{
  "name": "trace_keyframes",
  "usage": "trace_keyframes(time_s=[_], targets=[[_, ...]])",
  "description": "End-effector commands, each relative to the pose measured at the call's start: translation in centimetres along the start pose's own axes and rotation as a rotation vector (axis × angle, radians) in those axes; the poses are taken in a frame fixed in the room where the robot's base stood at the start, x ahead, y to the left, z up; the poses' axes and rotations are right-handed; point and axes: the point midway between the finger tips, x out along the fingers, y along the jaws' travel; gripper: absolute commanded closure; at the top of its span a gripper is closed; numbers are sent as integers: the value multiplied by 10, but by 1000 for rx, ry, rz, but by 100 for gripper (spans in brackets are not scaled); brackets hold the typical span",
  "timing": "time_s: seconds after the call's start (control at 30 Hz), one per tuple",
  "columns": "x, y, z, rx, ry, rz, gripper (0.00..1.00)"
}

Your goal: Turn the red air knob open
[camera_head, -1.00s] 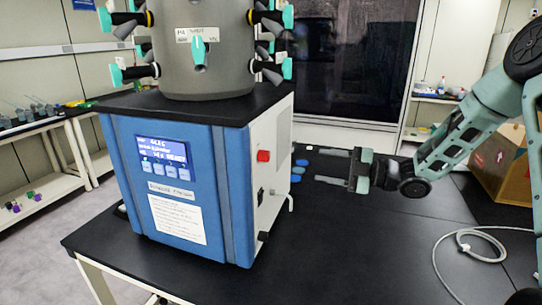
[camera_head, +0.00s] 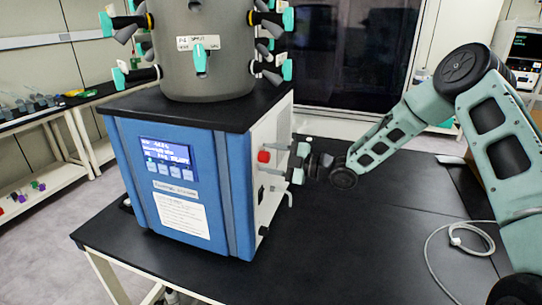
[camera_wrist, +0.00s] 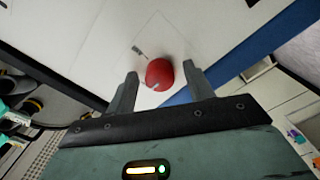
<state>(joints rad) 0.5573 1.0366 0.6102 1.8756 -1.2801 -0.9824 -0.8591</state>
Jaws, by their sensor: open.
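The red air knob (camera_head: 264,156) sits on the white side panel of the blue freeze dryer (camera_head: 184,190). In the wrist view the red knob (camera_wrist: 159,73) lies just ahead of and between my two fingertips. My gripper (camera_head: 294,162) is open, close to the panel on the right of the knob. In the wrist view my gripper (camera_wrist: 160,82) has one finger on each side of the knob, with gaps showing. I cannot tell how deep the fingers reach around it.
A grey drum with teal-handled valves (camera_head: 203,60) stands on top of the dryer. The black table (camera_head: 350,240) is mostly clear, with a pale hose (camera_head: 436,233) at the right.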

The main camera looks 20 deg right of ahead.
Motion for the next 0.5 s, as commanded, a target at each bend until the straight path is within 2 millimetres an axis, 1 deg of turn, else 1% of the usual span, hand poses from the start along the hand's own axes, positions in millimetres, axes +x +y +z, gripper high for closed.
trace_keyframes(time_s=[0.2, 0.23, 0.27, 0.3, 0.37, 0.4, 0.5], targets=[[0, 0, 0, 0, 0, 0, 48], [0, 0, 0, 0, 0, 0, 51], [0, 0, 0, 0, 0, 0, 59], [0, 0, 0, 0, 0, 0, 70], [0, 0, 0, 0, 0, 0, 87], [0, 0, 0, 0, 0, 0, 93], [0, 0, 0, 0, 0, 0, 93]])
